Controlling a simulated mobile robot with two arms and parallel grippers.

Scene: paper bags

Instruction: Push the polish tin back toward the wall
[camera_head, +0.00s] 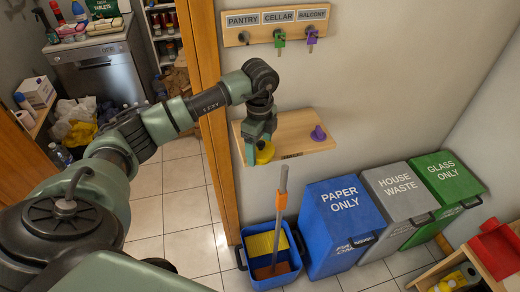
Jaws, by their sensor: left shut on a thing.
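A small wooden wall shelf (295,142) is in the middle of the view. A yellow round thing, which looks like the polish tin (265,154), shows at the shelf's left front part. My left gripper (260,140) comes down from above, shut on the yellow tin. The gripper hides the tin's back side, and I cannot tell whether the tin rests on the shelf or is just above it. My right gripper is not in view.
A purple knob-like thing (318,133) stands on the shelf's right side. Above hangs a key rack (275,24) with green and purple keys. Below stand a blue bucket (272,277) with an upright handle and blue (341,222), grey and green bins. A wooden door frame (207,90) is close on the left.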

